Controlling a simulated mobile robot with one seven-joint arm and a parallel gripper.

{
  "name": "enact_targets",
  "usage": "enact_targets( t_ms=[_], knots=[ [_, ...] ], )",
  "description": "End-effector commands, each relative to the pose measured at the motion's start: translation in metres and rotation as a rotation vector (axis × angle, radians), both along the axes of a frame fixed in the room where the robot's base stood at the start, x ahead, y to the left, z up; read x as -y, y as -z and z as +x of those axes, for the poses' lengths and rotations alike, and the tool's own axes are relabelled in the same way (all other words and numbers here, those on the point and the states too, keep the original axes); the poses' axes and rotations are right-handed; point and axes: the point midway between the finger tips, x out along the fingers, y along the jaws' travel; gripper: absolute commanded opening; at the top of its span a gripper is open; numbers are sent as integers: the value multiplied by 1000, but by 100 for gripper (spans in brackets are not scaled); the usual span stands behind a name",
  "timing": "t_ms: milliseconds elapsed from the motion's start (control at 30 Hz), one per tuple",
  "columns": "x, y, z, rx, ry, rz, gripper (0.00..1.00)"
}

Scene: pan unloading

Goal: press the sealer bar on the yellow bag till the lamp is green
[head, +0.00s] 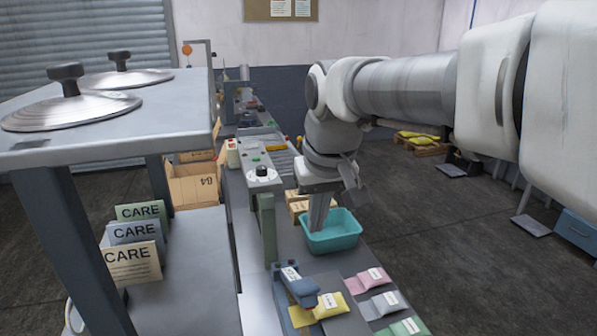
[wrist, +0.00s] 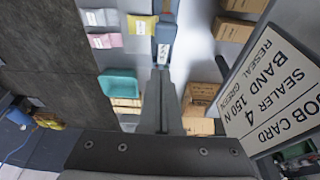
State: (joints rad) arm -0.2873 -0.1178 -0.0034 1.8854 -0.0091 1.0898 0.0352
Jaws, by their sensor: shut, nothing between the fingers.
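The yellow bag (head: 333,305) lies at the near end of the bench, with one end at the sealer. The sealer (head: 300,287) is a small blue device with a white label on its bar, left of the bag. In the wrist view the yellow bag (wrist: 142,25) sits just left of the blue sealer bar (wrist: 165,32). My gripper (head: 317,228) points down with its fingers together and empty, beyond the sealer and in front of the teal bin in the picture. The fingertips (wrist: 160,72) show below the sealer in the wrist view. I cannot make out the sealer's lamp.
The teal bin (head: 345,235) stands close to my gripper. Pink (head: 366,280), grey (head: 384,305) and green (head: 404,328) bags lie right of the yellow one. A green post (head: 267,225) stands left.

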Motion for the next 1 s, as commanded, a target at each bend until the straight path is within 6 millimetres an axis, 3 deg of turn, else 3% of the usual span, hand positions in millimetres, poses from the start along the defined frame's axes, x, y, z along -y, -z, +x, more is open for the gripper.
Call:
enact_targets(
  t_ms=[200,667,867,1000],
  knots=[
    [-17,8,14,-20,-26,-6,0],
    [-18,10,16,-23,-29,-8,0],
    [-20,34,21,-27,-29,-9,0],
    [-22,63,29,-27,-28,-9,0]
  ],
)
